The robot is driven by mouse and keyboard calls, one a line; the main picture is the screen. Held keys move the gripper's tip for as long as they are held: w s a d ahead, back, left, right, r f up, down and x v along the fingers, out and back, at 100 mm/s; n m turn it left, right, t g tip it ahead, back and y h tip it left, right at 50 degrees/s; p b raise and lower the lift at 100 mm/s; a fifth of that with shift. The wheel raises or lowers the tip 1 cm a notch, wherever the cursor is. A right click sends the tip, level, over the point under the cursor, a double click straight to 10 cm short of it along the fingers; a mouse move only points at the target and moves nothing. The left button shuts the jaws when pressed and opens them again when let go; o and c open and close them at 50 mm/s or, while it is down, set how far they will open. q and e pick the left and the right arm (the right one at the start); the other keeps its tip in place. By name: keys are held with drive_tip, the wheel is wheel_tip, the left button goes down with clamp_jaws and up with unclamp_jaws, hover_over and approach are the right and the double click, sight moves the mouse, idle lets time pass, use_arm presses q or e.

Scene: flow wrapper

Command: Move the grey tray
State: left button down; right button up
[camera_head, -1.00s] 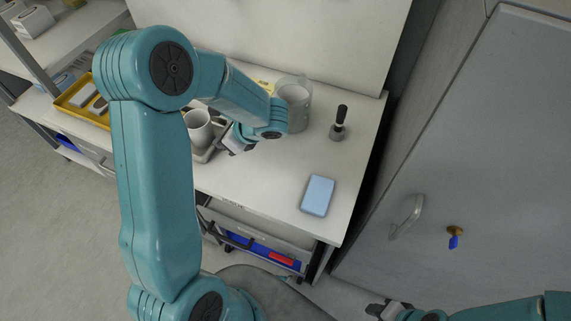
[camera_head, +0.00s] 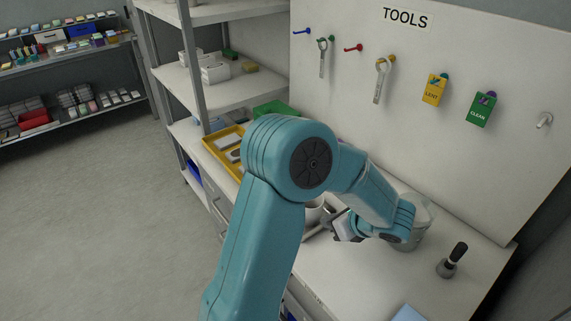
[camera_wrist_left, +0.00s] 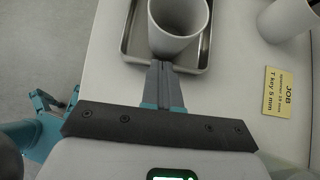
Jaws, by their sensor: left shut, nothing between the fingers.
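The grey tray (camera_wrist_left: 200,72) is a shallow metal tray on the white bench, with a white mug (camera_wrist_left: 176,28) standing in it. In the head view only a bit of the tray (camera_head: 316,234) and mug (camera_head: 313,212) shows beside my arm. My left gripper (camera_wrist_left: 161,66) is shut and empty. Its fingertips overlap the tray's near rim in the wrist view, just short of the mug; I cannot tell whether they touch. The left gripper also shows in the head view (camera_head: 340,232), right of the tray. My right gripper is out of view.
A yellow job card (camera_wrist_left: 279,92) and a pale cup (camera_wrist_left: 286,18) are right of the tray. A black-handled tool (camera_head: 453,262) and a blue block (camera_head: 408,313) are farther right. A yellow bin (camera_head: 222,148) is on the left.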

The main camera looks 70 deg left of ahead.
use_arm(q)
wheel_tip(320, 180, up, 5)
drive_tip(key=s+a+b, duration=0.1)
drive_tip(key=s+a, duration=0.1)
drive_tip(key=a, duration=0.8)
drive_tip(key=s+a, duration=0.3)
drive_tip(key=a, duration=0.7)
drive_tip(key=shift+a+r+b, duration=0.3)
drive_tip(key=shift+r+b, duration=0.05)
drive_tip(key=shift+r, duration=0.1)
